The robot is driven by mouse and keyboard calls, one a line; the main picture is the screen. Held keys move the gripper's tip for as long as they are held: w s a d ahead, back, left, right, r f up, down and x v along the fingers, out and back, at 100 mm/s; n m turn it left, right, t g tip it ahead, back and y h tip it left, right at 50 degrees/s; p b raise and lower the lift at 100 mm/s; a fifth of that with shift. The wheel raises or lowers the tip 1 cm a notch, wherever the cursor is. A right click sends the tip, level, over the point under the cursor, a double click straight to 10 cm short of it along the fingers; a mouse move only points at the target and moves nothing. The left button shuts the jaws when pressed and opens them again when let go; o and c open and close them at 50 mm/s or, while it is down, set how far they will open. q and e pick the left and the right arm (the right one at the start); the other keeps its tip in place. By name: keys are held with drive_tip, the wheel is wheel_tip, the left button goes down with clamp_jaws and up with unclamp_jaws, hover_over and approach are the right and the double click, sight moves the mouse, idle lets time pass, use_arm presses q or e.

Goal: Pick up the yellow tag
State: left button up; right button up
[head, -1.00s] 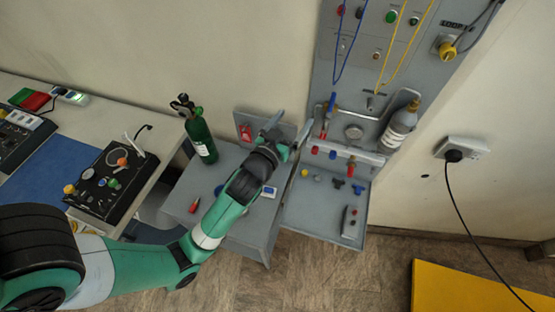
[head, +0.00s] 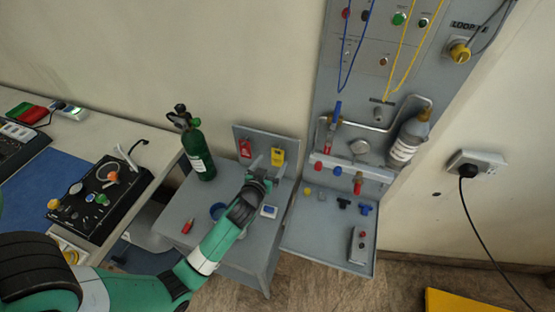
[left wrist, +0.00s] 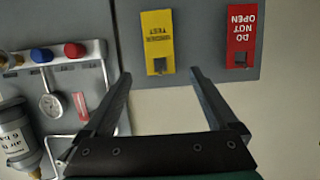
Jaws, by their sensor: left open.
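The yellow tag (head: 278,157) hangs on the grey upright board (head: 262,138) at the back of the small grey table. It also shows in the left wrist view (left wrist: 157,42), with dark lettering and a square hole, ahead of and between the lines of my fingers. My left gripper (head: 265,163) is open and empty, close in front of the board, apart from the tag. In the left wrist view its two fingers (left wrist: 158,90) are spread wide. A red tag (head: 245,148) hangs left of the yellow one in the head view. My right gripper is not in view.
A green cylinder (head: 197,150) stands left of the board on the small table (head: 255,240). A grey panel (head: 325,235) with valves, fittings and a grey bottle (head: 408,140) is to the right. A black case (head: 100,200) lies on the left bench.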

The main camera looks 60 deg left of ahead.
sight(276, 157)
use_arm(q)
drive_tip(key=b+x, duration=0.1)
drive_tip(key=x, duration=0.4)
drive_tip(key=shift+f, duration=0.2)
drive_tip(key=shift+c, duration=0.3)
drive_tip(key=c, duration=1.3)
drive_tip(key=shift+c, duration=0.2)
drive_tip(key=shift+r, duration=0.1)
drive_tip(key=shift+r, duration=0.3)
drive_tip(key=s+d, duration=1.2)
drive_tip(key=s, duration=0.1)
drive_tip(key=shift+d+r, duration=0.35)
